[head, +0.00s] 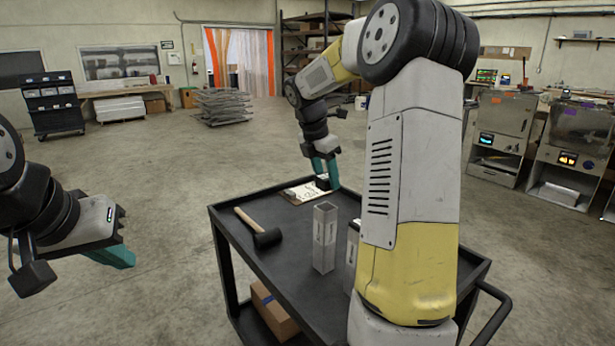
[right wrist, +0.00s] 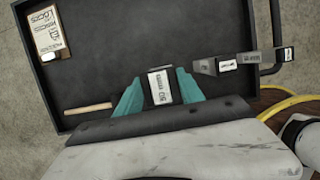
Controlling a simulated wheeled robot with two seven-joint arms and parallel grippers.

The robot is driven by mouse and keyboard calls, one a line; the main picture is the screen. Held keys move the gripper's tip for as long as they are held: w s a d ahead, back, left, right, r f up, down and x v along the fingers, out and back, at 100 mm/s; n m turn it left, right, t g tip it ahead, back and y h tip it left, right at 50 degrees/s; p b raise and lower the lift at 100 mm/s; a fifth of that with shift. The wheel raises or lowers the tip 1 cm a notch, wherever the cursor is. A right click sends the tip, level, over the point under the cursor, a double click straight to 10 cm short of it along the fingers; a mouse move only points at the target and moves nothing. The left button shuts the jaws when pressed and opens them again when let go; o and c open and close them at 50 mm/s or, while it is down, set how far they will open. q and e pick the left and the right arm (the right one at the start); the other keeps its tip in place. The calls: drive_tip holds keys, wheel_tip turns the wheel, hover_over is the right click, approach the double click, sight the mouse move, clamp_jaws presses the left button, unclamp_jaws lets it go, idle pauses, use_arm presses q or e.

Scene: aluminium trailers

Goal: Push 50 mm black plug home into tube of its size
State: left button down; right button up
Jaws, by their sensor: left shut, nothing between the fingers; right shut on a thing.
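My right gripper (head: 325,172) is shut on the black plug (head: 322,183), above the far part of the cart. In the right wrist view the plug (right wrist: 160,86) sits between the teal fingers, with a pale label that seems to show 50. An upright grey square tube (head: 325,240) with an open top stands on the cart, apart from the plug. A second grey tube (head: 351,258) stands beside it, partly hidden by my right arm. Two labelled tubes show right of the fingers in the right wrist view (right wrist: 205,66); their sizes are unreadable. My left gripper (head: 115,256) is shut and empty, off the cart's left side.
The black cart top (head: 290,275) has a raised rim. A mallet (head: 266,238) with a wooden handle lies at its left. A clipboard with paper (head: 303,193) lies at the far edge. A cardboard box (head: 275,310) sits on the lower shelf. Machines stand at far right.

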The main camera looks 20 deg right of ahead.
drive_tip(key=shift+d, duration=0.1)
wheel_tip(320, 180, down, 7)
drive_tip(key=shift+r, duration=0.15)
idle(0.8)
drive_tip(key=shift+s+f, duration=0.2)
drive_tip(key=shift+f, duration=0.05)
drive_tip(key=o, duration=1.4)
drive_tip(key=v, duration=0.8)
drive_tip(key=shift+w+r, duration=0.3)
drive_tip(key=shift+r, duration=0.1)
